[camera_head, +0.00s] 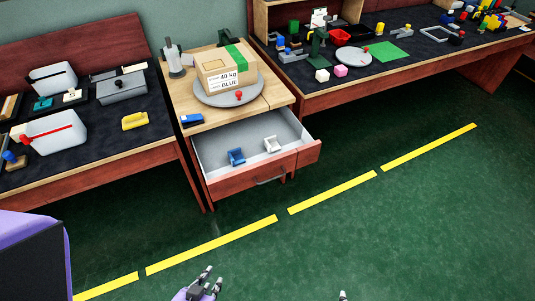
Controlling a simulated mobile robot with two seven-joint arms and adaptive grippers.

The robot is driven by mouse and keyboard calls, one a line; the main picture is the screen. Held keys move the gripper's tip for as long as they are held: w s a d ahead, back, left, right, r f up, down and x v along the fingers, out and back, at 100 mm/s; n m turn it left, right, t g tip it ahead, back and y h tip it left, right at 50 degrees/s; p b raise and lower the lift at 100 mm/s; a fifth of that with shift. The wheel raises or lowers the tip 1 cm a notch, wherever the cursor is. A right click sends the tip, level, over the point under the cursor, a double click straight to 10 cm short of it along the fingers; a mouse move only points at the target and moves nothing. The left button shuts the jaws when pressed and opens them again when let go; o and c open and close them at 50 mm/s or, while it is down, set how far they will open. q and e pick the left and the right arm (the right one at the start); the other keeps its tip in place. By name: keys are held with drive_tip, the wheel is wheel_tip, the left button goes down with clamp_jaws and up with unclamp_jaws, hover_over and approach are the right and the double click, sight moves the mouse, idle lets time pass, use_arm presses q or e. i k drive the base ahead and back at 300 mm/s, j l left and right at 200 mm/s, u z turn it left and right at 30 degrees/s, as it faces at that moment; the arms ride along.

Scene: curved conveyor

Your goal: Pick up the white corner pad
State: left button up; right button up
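The white corner pad (272,145) lies in the open drawer (212,160) of the wooden cabinet, toward the right side of the drawer. A blue corner pad (236,156) lies to its left in the same drawer, apart from it. My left gripper (213,277) is at the bottom edge of the view, well short of the drawer. Its fingers are spread, with nothing between them. Only a small tip of my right gripper (342,296) shows at the bottom edge, so its state is hidden.
A cardboard box (219,76) stands on a round grey plate (204,98) on the cabinet top. A blue stapler-like object (192,120) sits near its front edge. Cluttered workbenches stand left and right. Green floor with a yellow dashed line (212,244) is clear before the drawer.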

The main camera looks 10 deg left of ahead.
sight(271, 143)
drive_tip(key=i+l+u, duration=0.1)
drive_tip(key=u, duration=0.5)
drive_tip(key=i+l+u, duration=0.4)
drive_tip(key=l, duration=0.2)
drive_tip(key=i+l+u, duration=0.15)
drive_tip(key=l, duration=0.2)
drive_tip(key=i+l+u, duration=0.1)
drive_tip(key=l, duration=0.3)
drive_tip(key=i+l+u, duration=0.1)
drive_tip(key=l, duration=0.35)
drive_tip(key=i+l+u, duration=0.15)
drive_tip(key=l, duration=0.3)
drive_tip(key=l+u, duration=0.3)
drive_tip(key=l, duration=0.25)
drive_tip(key=i+j+z, duration=0.1)
drive_tip(key=z, duration=0.15)
drive_tip(key=j+z, duration=0.3)
